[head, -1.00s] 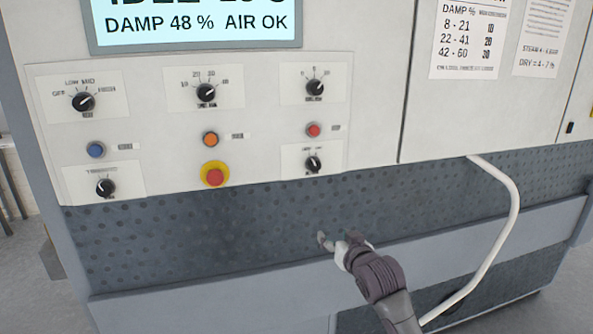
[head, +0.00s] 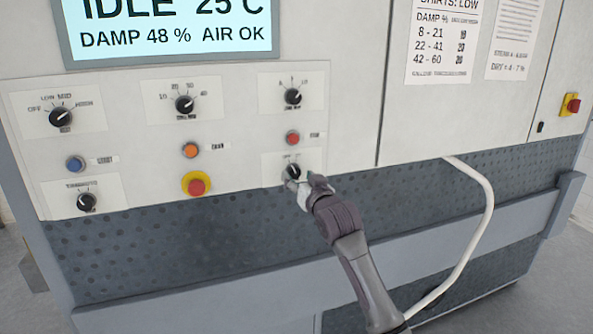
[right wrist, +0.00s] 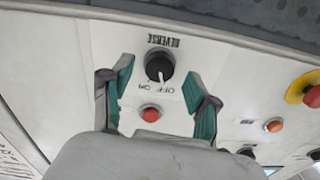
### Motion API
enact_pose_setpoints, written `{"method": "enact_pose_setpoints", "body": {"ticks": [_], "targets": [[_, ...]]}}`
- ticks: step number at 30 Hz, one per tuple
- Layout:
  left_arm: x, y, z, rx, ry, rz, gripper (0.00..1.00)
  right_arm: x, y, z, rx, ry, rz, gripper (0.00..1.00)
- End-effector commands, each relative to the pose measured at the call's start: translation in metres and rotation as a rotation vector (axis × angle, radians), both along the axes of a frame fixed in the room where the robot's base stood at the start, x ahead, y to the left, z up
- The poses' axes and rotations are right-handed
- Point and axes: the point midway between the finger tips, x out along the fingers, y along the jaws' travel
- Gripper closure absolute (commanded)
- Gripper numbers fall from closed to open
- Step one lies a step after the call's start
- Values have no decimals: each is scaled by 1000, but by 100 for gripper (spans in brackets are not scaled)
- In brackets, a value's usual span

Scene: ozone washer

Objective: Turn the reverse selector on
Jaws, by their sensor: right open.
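The reverse selector is a round black knob (head: 294,170) on a white plate at the lower right of the control panel. In the right wrist view, the knob (right wrist: 159,67) appears upside down under the word REVERSE, with OFF and ON marks. Its white pointer line seems to lean to the OFF side. My right gripper (head: 303,183) is at the knob's lower right edge in the head view. In the right wrist view, my right gripper (right wrist: 160,92) is open, its green-padded fingers on either side of the knob with gaps. Contact is not visible. My left gripper is out of view.
A red button (head: 293,138) sits just above the selector. An emergency stop (head: 196,185) with a yellow collar is to its left. Other knobs and buttons fill the panel. A white hose (head: 484,215) hangs at the right. A grey rail (head: 420,246) runs across below.

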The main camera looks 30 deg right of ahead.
Motion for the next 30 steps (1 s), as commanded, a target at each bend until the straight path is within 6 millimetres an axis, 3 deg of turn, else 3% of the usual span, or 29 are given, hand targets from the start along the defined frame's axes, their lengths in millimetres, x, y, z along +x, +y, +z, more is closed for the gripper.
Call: {"method": "enact_pose_setpoints", "body": {"ticks": [6, 16, 27, 30], "targets": [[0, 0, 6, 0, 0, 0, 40, 19, -4, 0, 1, 1, -1, 40], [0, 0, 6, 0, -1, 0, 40, 21, -5, 0, 0, 0, 0, 40], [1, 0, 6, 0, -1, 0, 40, 21, -5, -1, 0, 0, 0, 100], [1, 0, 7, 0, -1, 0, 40, 21, -5, 0, 2, 0, 0, 100]]}}
